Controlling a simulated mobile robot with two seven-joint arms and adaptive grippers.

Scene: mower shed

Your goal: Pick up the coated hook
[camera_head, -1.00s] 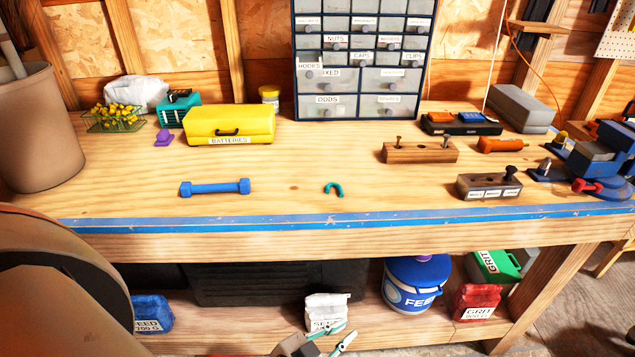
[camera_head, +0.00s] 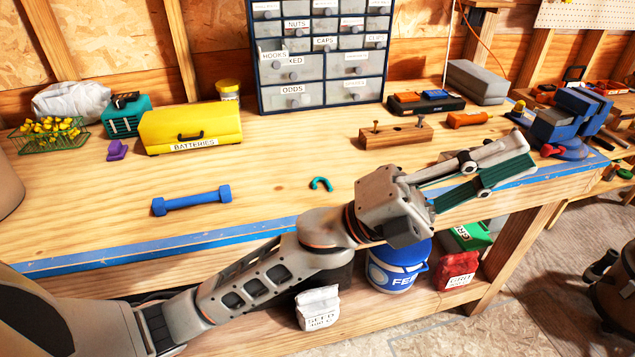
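The coated hook, a small teal curved hook (camera_head: 321,184), lies on the wooden bench top near the front edge, right of a blue dumbbell-shaped bar. My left arm reaches in from the lower left across the bench front. My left gripper (camera_head: 505,168), grey with green finger pads, is to the right of the hook and points right, away from it. Its fingers look apart, with nothing seen between them. The hook is fully visible and is not touched. My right gripper is not in view.
The bench (camera_head: 270,155) is clear around the hook. The blue bar (camera_head: 192,200) lies left. A yellow batteries box (camera_head: 190,128), a drawer cabinet (camera_head: 318,100) and a wooden block with pegs (camera_head: 395,136) stand behind. A blue vise (camera_head: 565,120) is at right.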

